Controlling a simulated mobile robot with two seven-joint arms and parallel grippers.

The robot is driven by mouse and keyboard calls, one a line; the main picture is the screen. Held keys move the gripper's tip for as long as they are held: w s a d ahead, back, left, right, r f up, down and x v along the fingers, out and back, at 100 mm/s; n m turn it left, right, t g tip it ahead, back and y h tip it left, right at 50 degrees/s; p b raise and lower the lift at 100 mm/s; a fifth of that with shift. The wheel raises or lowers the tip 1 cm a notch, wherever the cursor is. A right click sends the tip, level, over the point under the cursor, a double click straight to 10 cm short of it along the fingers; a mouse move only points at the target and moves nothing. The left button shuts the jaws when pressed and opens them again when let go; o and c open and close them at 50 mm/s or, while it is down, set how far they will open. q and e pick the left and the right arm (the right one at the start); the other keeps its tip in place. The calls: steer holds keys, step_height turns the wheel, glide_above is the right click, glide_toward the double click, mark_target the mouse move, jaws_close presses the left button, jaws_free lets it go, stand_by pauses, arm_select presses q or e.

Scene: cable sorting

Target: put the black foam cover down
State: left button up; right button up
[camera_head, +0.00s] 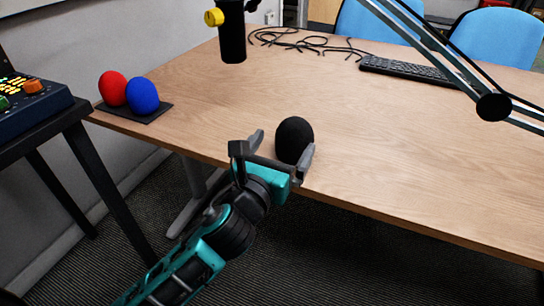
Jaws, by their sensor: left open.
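The black foam cover (295,138) is a dark rounded ball at the near edge of the wooden table (400,160). My left gripper (283,146) reaches in from the lower left. Its jaws are open, one finger to the left of the cover and one at its lower right. The cover sits between the fingers, and its lower part is partly hidden by the gripper. It appears to rest on the table, but its base does not show clearly. My right gripper is not in view.
Red (113,88) and blue (143,96) foam covers sit on a dark pad (148,117) at the table's left. A black microphone (232,35), loose cables (310,42) and a keyboard (405,70) are at the back. A metal boom arm (440,50) crosses the upper right. The table's middle is clear.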

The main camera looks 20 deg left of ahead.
arm_select(q)
steer(key=s+f+n+g+h, duration=0.1)
steer(key=s+f+n, duration=0.3)
steer(key=n, duration=0.7)
steer(key=s+d+f+n+g, duration=0.1)
steer(key=s+f+n+g, duration=0.3)
steer(key=f+n, duration=0.5)
steer(key=s+d+f+n+g+h, duration=0.1)
steer(key=s+f+n, duration=0.5)
steer(key=n, duration=0.7)
steer(key=shift+s+f+n+g+h, duration=0.2)
steer(key=shift+f+n+g+h, duration=0.1)
steer(key=shift+f+g, duration=0.3)
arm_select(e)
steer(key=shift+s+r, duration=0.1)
arm_select(q)
steer(key=shift+r, duration=0.1)
